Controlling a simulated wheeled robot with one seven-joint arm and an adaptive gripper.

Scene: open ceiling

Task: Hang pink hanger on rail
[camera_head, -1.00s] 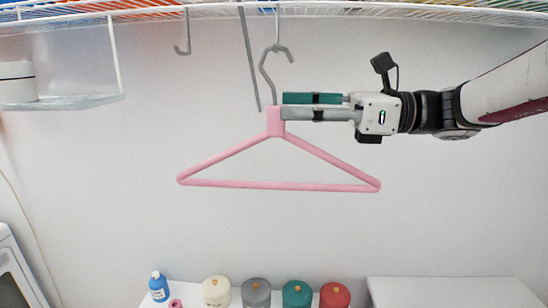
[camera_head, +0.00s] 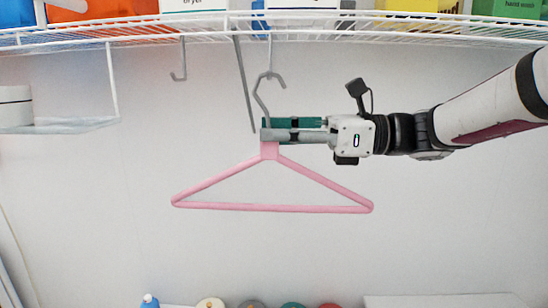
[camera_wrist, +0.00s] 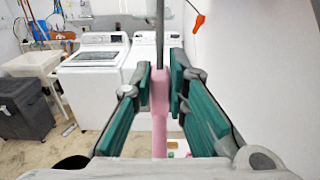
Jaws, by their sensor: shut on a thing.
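The pink hanger (camera_head: 271,208) hangs upright and level in the middle of the head view. Its grey wire hook (camera_head: 262,92) reaches up to a thin grey bracket (camera_head: 269,52) under the wire shelf. I cannot tell whether they touch. My gripper (camera_head: 265,129) comes in from the right, shut on the hanger where the hook meets the pink neck. In the wrist view the pink neck (camera_wrist: 160,95) stands between the two green finger pads. A slanted grey bar (camera_head: 243,82) hangs left of the hook; I cannot tell whether it is the rail.
A white wire shelf (camera_head: 330,24) with boxes spans the top. Another grey bracket (camera_head: 182,58) hangs at left, near a clear small shelf (camera_head: 60,127). Coloured lidded jars stand low in front. The wrist view shows washing machines (camera_wrist: 92,78) and a grey bin (camera_wrist: 25,108).

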